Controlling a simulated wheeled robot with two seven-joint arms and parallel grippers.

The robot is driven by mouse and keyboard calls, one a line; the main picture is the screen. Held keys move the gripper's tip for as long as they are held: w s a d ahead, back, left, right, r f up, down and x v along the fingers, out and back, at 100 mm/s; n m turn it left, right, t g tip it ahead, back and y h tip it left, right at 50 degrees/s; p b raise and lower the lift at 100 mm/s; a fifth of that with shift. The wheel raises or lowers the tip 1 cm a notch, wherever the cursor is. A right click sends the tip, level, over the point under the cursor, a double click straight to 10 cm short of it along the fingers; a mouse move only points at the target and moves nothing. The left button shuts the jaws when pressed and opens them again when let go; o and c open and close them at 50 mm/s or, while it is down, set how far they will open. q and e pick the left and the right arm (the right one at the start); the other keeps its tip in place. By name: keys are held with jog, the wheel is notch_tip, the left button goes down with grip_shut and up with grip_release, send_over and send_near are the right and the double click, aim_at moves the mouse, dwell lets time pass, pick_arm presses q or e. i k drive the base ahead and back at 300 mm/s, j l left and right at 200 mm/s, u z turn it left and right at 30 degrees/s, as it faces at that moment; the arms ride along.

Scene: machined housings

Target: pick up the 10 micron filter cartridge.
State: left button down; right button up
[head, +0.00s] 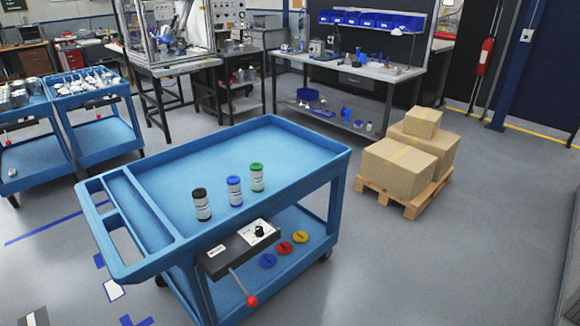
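Three small upright cartridges with white labels stand in a row on the top tray of the blue cart (270,150). One has a black cap (202,205), the middle one is blue (234,190), and one has a green cap (257,177). The print on their labels is too small to read, so I cannot tell which is the 10 micron filter cartridge. The cartridges stand apart from each other and nothing touches them. Neither of my grippers is in the head view.
A dark box with a red-knobbed lever (240,248) is fixed to the cart's near side. Blue, red and yellow discs (285,248) lie on its lower shelf. Boxes on a pallet (400,168) stand right of the cart. The tray around the cartridges is clear.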

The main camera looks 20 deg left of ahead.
aim_at(256, 169)
jog(key=i+l+u, duration=0.15)
jog(key=i, duration=0.25)
jog(key=i+l+u, duration=0.2)
jog(key=i, duration=0.25)
